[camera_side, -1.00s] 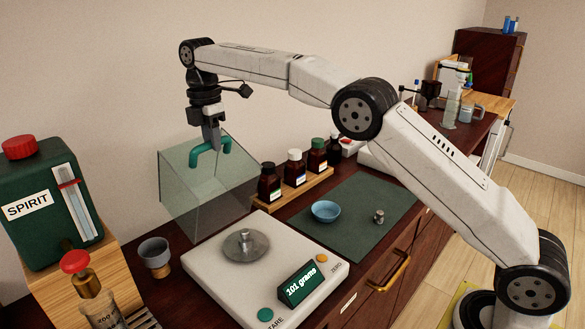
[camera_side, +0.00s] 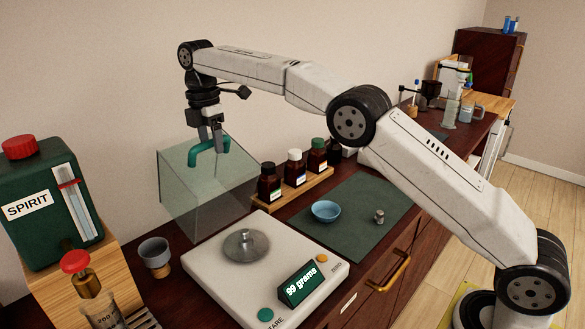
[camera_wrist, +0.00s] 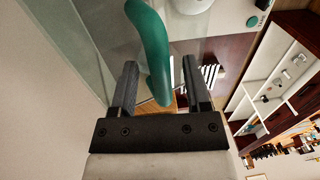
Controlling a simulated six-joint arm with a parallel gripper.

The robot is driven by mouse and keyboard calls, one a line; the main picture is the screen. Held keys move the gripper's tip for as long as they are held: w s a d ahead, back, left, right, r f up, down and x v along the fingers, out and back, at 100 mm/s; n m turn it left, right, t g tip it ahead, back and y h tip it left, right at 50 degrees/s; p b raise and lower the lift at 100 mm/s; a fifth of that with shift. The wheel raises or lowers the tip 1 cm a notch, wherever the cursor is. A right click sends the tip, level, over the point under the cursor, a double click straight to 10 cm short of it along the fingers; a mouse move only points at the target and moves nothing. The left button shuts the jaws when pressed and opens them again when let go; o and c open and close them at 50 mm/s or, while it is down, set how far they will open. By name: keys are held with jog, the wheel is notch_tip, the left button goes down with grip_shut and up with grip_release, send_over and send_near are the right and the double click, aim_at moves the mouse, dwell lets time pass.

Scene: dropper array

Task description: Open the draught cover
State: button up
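The draught cover (camera_side: 205,190) is a clear box that stands tilted back behind the balance (camera_side: 205,265), off the pan. Its green handle (camera_side: 208,150) is on the upper side. In the wrist view the handle (camera_wrist: 152,45) runs between my two fingers, with gaps on both sides. My gripper (camera_side: 211,138) is open at the handle, its fingers apart; it also shows in the wrist view (camera_wrist: 159,68).
Several dark bottles (camera_side: 295,170) stand in a wooden rack right of the cover. A blue bowl (camera_side: 325,211) and a small metal weight (camera_side: 379,216) are on a green mat (camera_side: 355,240). A grey cup (camera_side: 155,255) and the spirit container (camera_side: 45,220) are at left.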

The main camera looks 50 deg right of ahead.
jog(key=shift+r, duration=0.25)
jog(key=shift+r, duration=1.3)
jog(key=s+d+r, duration=0.1)
jog(key=s+r, duration=0.9)
jog(key=s, duration=0.4)
jog(key=shift+d, duration=0.35)
dwell(0.5)
